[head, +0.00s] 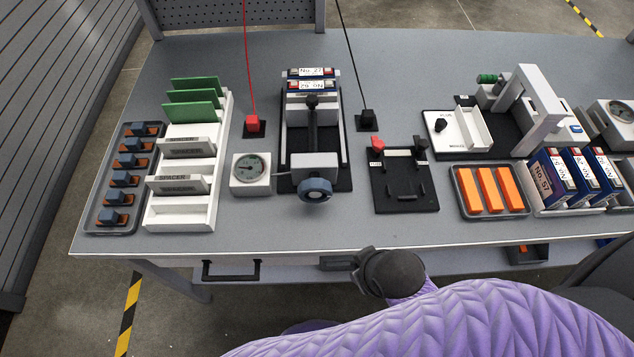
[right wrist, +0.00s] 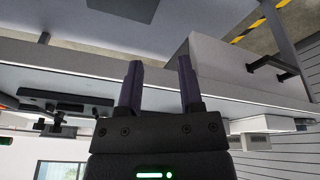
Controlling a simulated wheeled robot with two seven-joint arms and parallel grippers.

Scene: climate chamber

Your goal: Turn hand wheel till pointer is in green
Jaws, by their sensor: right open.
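The hand wheel (head: 315,191) is a blue-grey round knob with a pale hub, on the front of a white block at the near end of a black clamp fixture (head: 343,178). A white box with a round dial gauge (head: 250,167) stands just left of it, linked by a thin line. The dial is too small to read its pointer or any green zone. My right gripper's dark wrist is below the table's front edge in the head view, apart from the wheel. In the right wrist view its two fingers (right wrist: 159,78) are open with nothing between them. My left gripper is out of view.
A spacer rack (head: 158,217) and a tray of blue-orange parts (head: 92,226) stand left. A black fixture (head: 405,202), a tray of orange bars (head: 465,207) and several boxes stand right. A red cable and a black cable hang behind. The tabletop before the wheel is clear.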

